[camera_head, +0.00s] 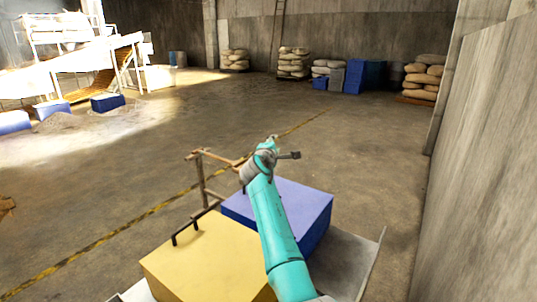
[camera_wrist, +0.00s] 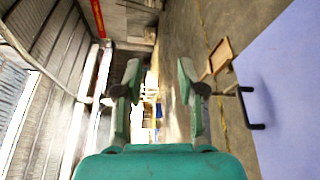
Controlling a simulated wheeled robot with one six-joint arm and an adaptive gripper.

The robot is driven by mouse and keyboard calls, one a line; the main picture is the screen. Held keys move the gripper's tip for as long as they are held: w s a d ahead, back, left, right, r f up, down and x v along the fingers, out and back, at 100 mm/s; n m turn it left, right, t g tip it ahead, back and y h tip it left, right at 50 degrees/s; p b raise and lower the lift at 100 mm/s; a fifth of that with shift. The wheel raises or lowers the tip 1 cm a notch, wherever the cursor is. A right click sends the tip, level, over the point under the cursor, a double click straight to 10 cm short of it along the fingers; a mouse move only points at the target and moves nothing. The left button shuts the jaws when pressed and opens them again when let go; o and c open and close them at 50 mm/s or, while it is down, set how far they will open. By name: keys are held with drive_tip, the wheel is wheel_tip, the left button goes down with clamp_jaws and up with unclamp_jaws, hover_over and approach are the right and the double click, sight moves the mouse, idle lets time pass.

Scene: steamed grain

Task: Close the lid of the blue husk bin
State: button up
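The blue husk bin (camera_head: 305,208) stands at the lower middle of the head view, partly hidden behind my teal arm. Its blue top looks flat and level, with no raised lid in sight. In the wrist view, the blue lid (camera_wrist: 285,75) fills the right side, with a black bar handle (camera_wrist: 257,108) at its edge. My gripper (camera_wrist: 158,78) has its two fingers spread apart with nothing between them. It is in the air beside the handle, not touching it. In the head view my gripper is small and its fingers are unclear.
A yellow bin (camera_head: 205,262) with a black handle stands in front of the blue bin. A brown frame (camera_head: 203,180) is behind them. A concrete wall (camera_head: 480,170) closes the right side. Stacked sacks (camera_head: 293,62) line the back. The middle floor is clear.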

drive_tip(key=s+a, duration=0.1)
drive_tip(key=s, duration=0.7)
drive_tip(key=shift+s+r, duration=0.15)
drive_tip(key=shift+r, duration=0.1)
drive_tip(key=shift+a, duration=0.1)
